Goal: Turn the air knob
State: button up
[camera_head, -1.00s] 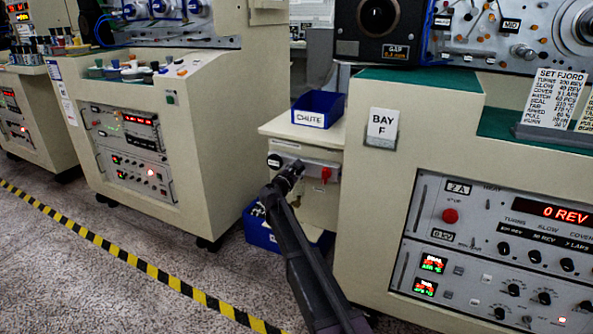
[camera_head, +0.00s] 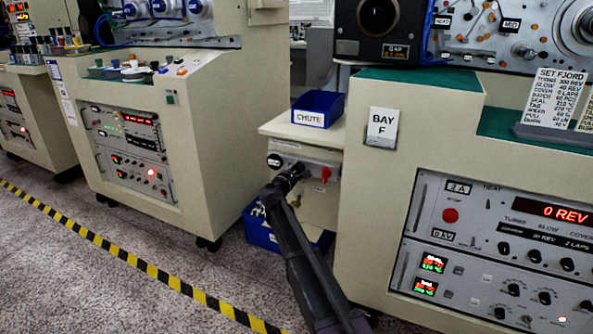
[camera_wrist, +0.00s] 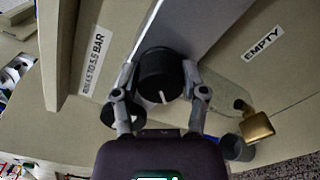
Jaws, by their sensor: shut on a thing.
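The air knob (camera_wrist: 158,72) is a round black knob with a white pointer line in the wrist view. The pointer is towards the bottom of that picture, tilted slightly. My gripper (camera_wrist: 160,88) is shut on the knob, with one finger on each side. In the head view my gripper (camera_head: 291,176) is at the front panel (camera_head: 313,157) of the small cream cabinet beside BAY F, left of a red handle (camera_head: 325,174). It hides the knob there.
A blue CHUTE bin (camera_head: 318,109) stands on the cabinet, and a blue bin (camera_head: 260,230) is below. In the wrist view, a label ending in BAR (camera_wrist: 92,64), an EMPTY label (camera_wrist: 263,45) and a brass-coloured part (camera_wrist: 257,126) lie around the knob.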

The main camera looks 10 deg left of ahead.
jog(key=shift+a, duration=0.1)
jog(key=o, duration=1.1)
jog(key=shift+o, duration=0.2)
jog(key=v, duration=1.2)
